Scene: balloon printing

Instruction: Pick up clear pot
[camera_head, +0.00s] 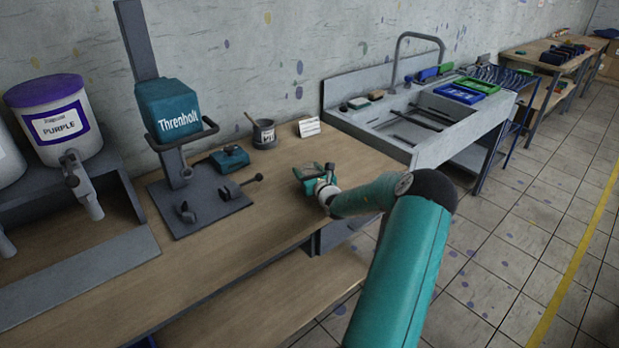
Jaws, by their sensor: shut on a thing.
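My gripper (312,176) is low over the wooden bench top, near its right front edge. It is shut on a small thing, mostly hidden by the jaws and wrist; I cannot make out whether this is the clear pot. A dark grey pot (264,135) with a pale label and a stick in it stands at the back of the bench, left of and behind my gripper, apart from it. No other pot that I can name as clear shows.
A small white card (308,127) stands behind my gripper. To the left are a teal block (230,158), a press marked Threnholt (172,110) and a purple-labelled tub (55,118). A metal sink unit (440,135) stands right of the bench. Bare bench lies left of my gripper.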

